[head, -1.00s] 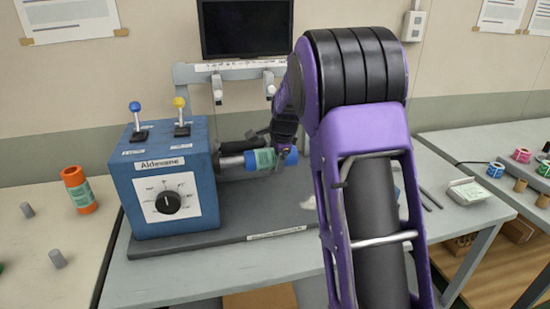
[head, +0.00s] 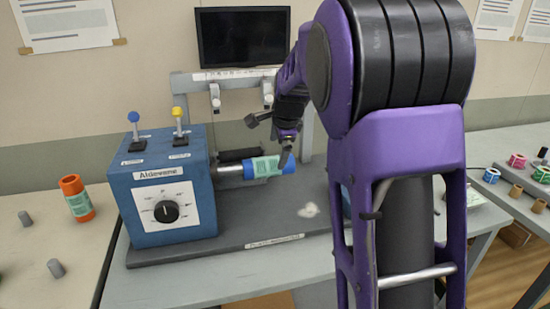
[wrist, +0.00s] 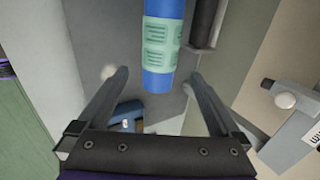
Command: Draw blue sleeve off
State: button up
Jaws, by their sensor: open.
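The blue sleeve (head: 290,164) with a pale green label sits level on the metal spindle (head: 230,169) that sticks out from the blue machine box. Its free blue end points right. In the wrist view the sleeve (wrist: 158,82) comes down from the top, and its blue end shows between the fingers. My gripper (head: 287,150) is at the sleeve's free end in the head view, partly covering it. In the wrist view my gripper (wrist: 158,76) is open, with a gap on each side of the sleeve. I cannot tell the exact depth between fingers and sleeve.
The blue box (head: 165,190) has a dial and two levers. An orange sleeve (head: 76,198) stands on the left table. A white crumpled bit (head: 309,210) lies on the grey base plate (head: 240,230). A dark monitor (head: 243,37) is behind.

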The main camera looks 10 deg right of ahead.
jog(key=v, duration=0.8)
jog(key=shift+p, duration=0.35)
